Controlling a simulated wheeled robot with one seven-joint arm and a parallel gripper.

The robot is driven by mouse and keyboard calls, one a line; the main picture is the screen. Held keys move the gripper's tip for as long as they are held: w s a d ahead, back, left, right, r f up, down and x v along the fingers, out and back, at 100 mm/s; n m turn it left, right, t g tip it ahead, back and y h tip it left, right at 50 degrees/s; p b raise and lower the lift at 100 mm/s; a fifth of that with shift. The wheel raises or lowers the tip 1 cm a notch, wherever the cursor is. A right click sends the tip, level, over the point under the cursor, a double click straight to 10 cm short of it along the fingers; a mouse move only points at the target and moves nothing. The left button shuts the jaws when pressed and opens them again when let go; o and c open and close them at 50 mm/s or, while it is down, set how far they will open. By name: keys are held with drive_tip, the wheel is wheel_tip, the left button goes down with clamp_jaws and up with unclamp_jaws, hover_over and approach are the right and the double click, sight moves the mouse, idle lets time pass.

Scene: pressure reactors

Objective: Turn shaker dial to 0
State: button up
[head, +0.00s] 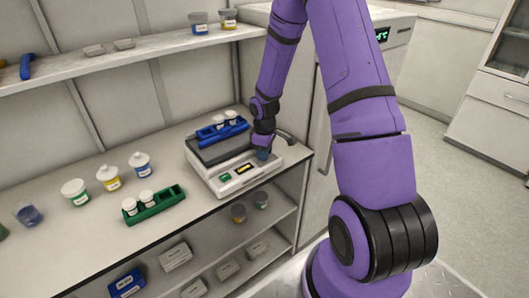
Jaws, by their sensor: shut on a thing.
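The shaker (208,174) is a pale box on the bench with a dark platform on top. Its front panel has a green display and a yellow display (243,168). My gripper (263,152) reaches down from above to the right end of that panel. It is shut on the dial, a small bluish knob (263,155) at the panel's right. The dial is mostly hidden by the gripper, and its setting cannot be read. The digits on the displays are too small to read.
A blue rack (222,128) with white-capped vials sits on the shaker. A green rack (155,205) and several lidded jars (109,178) stand to the left. A shelf (130,62) runs above the bench. The bench's right edge is close to the shaker.

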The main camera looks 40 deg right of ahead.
drive_tip(key=shift+n, duration=0.3)
drive_tip(key=o, duration=0.9)
